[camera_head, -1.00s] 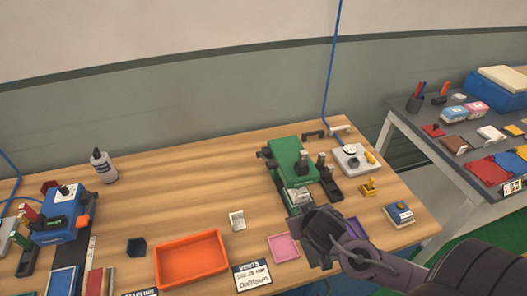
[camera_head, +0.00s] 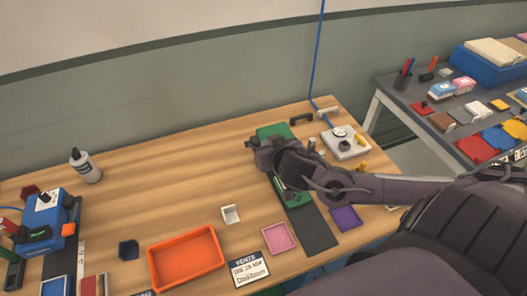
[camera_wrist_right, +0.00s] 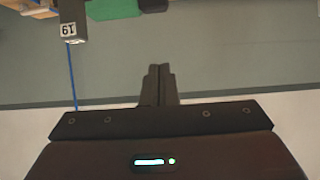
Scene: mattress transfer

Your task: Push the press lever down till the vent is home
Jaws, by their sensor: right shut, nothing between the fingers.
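The green press (camera_head: 275,131) stands at the back right of the wooden bench, largely covered by my right arm in the head view. A dark handle end (camera_head: 250,143) sticks out at its left. My right gripper (camera_head: 268,153) is over the press, close to that handle; I cannot tell whether they touch. In the right wrist view its fingers (camera_wrist_right: 158,72) are shut and empty, and a green bar (camera_wrist_right: 112,8) with a dark end shows beyond them at the top edge. The vent in the press is hidden. My left gripper is not in view.
An orange tray (camera_head: 187,257), a white square piece (camera_head: 231,214), a pink tray (camera_head: 279,238) and a VENTS card (camera_head: 247,270) lie in front. A blue machine (camera_head: 45,215) stands left. A gauge box (camera_head: 344,143) with a blue hose is behind my arm.

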